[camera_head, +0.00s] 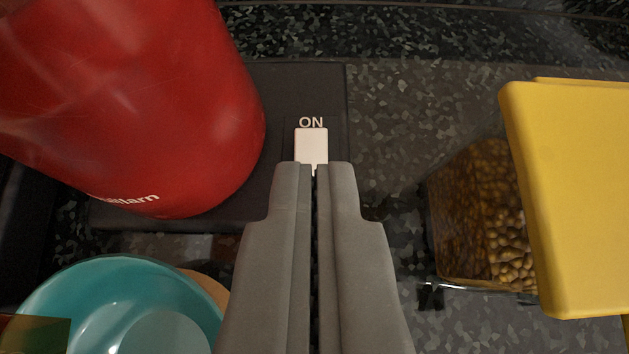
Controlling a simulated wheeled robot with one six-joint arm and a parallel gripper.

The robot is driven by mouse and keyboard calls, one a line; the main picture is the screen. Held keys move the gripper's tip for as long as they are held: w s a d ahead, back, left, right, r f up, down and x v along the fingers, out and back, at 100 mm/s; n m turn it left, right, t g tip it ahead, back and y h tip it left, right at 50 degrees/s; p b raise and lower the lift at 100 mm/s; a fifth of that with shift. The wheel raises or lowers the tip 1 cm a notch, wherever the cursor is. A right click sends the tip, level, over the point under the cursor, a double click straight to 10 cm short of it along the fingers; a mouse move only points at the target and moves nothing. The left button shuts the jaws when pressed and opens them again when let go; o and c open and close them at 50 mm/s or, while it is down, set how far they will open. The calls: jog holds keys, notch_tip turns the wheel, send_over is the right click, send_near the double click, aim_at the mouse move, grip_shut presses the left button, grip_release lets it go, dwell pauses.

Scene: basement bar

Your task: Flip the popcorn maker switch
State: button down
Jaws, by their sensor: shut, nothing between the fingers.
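The popcorn maker shows as a rounded red body (150,90) on a dark base (300,85) at the upper left. A small pale switch (311,145) sits on the right part of that base, with the word "ON" printed just above it. My gripper (314,168) is shut and empty. Its fingertips are at the lower edge of the switch and hide that edge. I cannot tell whether they touch it.
A clear container of brown kernels (480,215) with a yellow lid (575,195) stands to the right. A teal bowl (120,310) is at the lower left. The speckled dark counter (400,110) is clear between the base and the container.

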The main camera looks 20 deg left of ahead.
send_over(314, 144)
jog(key=s, duration=0.2)
jog(key=f, duration=0.4)
jog(key=shift+w+d+f, duration=0.15)
jog(key=shift+d+f, duration=0.15)
jog(key=shift+d, duration=0.05)
notch_tip(314, 144, down, 2)
jog(key=shift+w+f, duration=0.1)
jog(key=shift+w, duration=0.05)
jog(key=shift+w+a+f, duration=0.1)
jog(key=shift+w+f, duration=0.05)
jog(key=shift+f, duration=0.7)
jog(key=shift+w+a+f, duration=0.1)
jog(key=shift+w+f, duration=0.1)
jog(key=shift+f, duration=0.2)
jog(key=shift+s, duration=0.1)
